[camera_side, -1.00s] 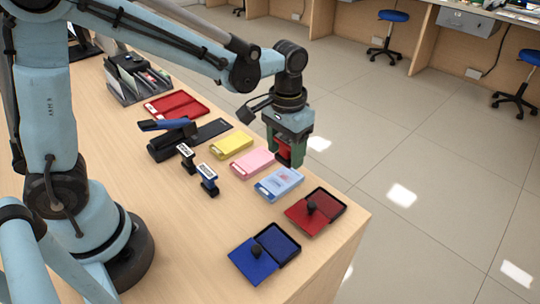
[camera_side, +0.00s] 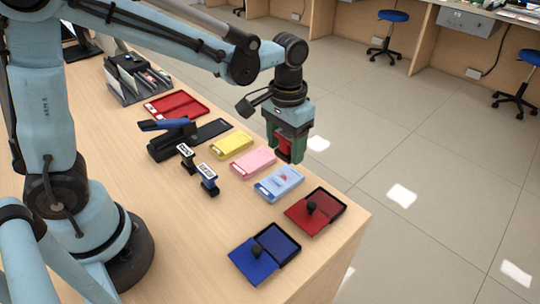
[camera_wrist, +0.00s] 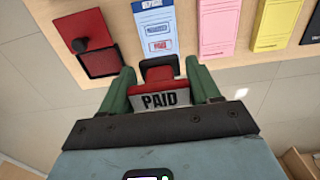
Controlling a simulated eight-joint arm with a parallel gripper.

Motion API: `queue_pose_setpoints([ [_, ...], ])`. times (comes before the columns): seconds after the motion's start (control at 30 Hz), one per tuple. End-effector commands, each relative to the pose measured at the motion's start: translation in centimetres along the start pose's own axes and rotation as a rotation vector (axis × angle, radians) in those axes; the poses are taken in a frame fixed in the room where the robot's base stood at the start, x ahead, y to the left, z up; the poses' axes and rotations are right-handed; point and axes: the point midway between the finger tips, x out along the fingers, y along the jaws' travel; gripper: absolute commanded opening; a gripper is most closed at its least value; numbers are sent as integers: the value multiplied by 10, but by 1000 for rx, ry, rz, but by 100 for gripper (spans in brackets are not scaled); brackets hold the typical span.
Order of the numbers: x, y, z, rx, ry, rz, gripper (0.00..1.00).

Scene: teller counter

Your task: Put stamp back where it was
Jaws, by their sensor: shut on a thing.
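My gripper (camera_side: 291,149) is shut on a red stamp (camera_side: 284,146) and holds it in the air near the far long edge of the counter. In the wrist view the stamp (camera_wrist: 160,92) sits between the green fingers and its label reads PAID. A slip pad with a blue top (camera_side: 279,184) lies near the held stamp; in the wrist view the pad (camera_wrist: 155,18) bears a blue and a red imprint.
A red ink pad (camera_side: 315,211) and a blue ink pad (camera_side: 264,253) lie open at the near end. Pink (camera_side: 253,161) and yellow (camera_side: 232,145) pads, a stapler-like device (camera_side: 171,139), a red tray (camera_side: 176,105) and a file rack (camera_side: 134,78) fill the far side. Bare wood lies left of the stamps.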

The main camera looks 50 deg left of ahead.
Motion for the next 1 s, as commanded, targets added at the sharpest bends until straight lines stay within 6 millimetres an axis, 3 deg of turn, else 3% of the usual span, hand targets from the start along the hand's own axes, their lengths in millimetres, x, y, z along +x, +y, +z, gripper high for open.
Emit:
queue_pose_setpoints([
  [0.17,-9,15,16,-21,0,0,42],
  [0.27,-18,30,37,-53,0,0,42],
  [0.6,-41,71,133,-207,1,-2,42],
  [0.8,-43,78,185,-294,1,-2,42],
  [1.0,-40,77,217,-359,2,-2,42],
])
